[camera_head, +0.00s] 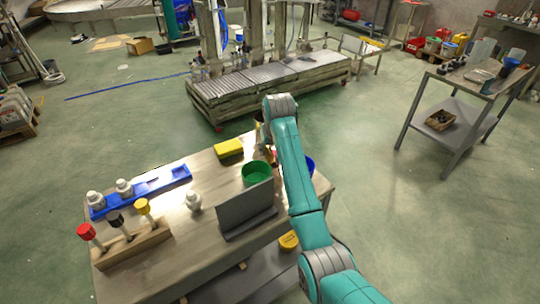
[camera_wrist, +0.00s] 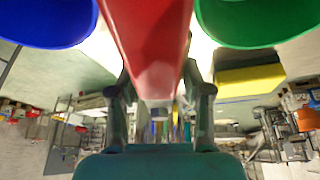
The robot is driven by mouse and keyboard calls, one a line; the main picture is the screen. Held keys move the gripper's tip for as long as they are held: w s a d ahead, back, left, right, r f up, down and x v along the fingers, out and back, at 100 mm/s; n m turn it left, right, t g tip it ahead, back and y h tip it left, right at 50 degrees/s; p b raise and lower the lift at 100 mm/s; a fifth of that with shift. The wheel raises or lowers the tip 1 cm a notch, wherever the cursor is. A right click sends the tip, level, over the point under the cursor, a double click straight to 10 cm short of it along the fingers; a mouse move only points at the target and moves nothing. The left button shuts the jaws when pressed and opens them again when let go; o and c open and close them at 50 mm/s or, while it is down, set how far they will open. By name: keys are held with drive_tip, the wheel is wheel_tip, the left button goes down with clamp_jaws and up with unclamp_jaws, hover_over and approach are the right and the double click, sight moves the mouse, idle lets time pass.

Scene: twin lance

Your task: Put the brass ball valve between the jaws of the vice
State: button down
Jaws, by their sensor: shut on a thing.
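My gripper (camera_wrist: 158,92) has its two fingers on either side of a long red thing (camera_wrist: 152,45), and it is shut on it. The red thing is close to the wrist camera and runs out of the top of that view. I cannot tell whether it is part of the brass ball valve; no brass body shows. In the head view my arm hides most of the gripper, and only a small reddish patch (camera_head: 274,154) shows beside the arm, above the table's far right end. I cannot make out the vice in either view.
The workbench (camera_head: 172,258) holds a green bowl (camera_head: 256,173), a blue bowl (camera_head: 309,164), a yellow block (camera_head: 228,148), a grey upright plate (camera_head: 246,211), a blue tray (camera_head: 150,187) and a wooden rack (camera_head: 133,247). A side table (camera_head: 459,78) stands right, with clear floor between.

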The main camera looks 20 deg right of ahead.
sight(271, 155)
drive_tip(key=shift+f, duration=1.45)
drive_tip(key=shift+f, duration=0.1)
drive_tip(key=shift+c, duration=2.4)
unclamp_jaws()
